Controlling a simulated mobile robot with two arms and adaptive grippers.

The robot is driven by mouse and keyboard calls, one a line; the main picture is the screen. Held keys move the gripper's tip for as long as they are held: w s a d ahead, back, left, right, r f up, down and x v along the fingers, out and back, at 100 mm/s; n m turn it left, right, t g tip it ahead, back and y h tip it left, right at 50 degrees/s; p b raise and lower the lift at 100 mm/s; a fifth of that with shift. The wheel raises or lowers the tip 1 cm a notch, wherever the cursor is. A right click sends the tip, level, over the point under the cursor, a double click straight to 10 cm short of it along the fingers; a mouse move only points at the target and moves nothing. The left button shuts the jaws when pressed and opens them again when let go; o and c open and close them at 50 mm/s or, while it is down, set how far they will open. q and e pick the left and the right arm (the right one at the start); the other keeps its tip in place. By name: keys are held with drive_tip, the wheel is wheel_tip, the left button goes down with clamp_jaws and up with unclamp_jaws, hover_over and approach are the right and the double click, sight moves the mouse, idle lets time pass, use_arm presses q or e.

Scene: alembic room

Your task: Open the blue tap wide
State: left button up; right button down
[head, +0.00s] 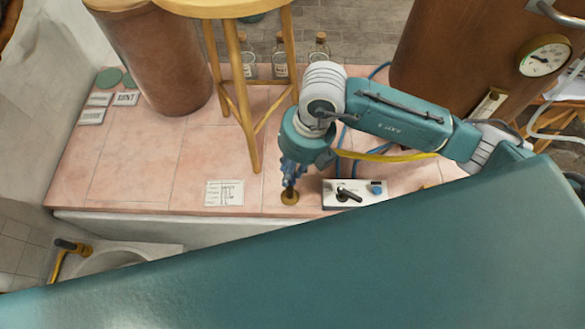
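A small blue knob (376,188) sits at the right end of a white box (328,198) on the pink tiled top. A black lever (348,194) lies on the same box, left of the knob. I cannot tell whether this knob is the blue tap. My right gripper (289,187) points down left of the box, over a round brass disc (289,198). It is apart from the blue knob. Its fingers look close together, but their opening and any contact with the disc are unclear. My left gripper is not in view.
A wooden stool (240,100) stands behind my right gripper, with corked bottles (279,63) beyond. A white label card (224,193) lies left of the disc. A basin (110,262) and a brass tap with a dark handle (66,245) are at lower left. A gauge (545,58) is upper right.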

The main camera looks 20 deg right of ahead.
drive_tip(key=shift+w, duration=0.1)
idle(0.3)
drive_tip(key=c, duration=1.5)
unclamp_jaws()
drive_tip(key=shift+r, duration=0.1)
drive_tip(key=r, duration=0.4)
drive_tip(key=d+r, duration=0.1)
drive_tip(key=r, duration=0.2)
drive_tip(key=d+r, duration=0.1)
drive_tip(key=r, duration=0.3)
drive_tip(key=shift+s+d+r, duration=0.15)
drive_tip(key=shift+s+r, duration=0.1)
drive_tip(key=shift+r, duration=0.1)
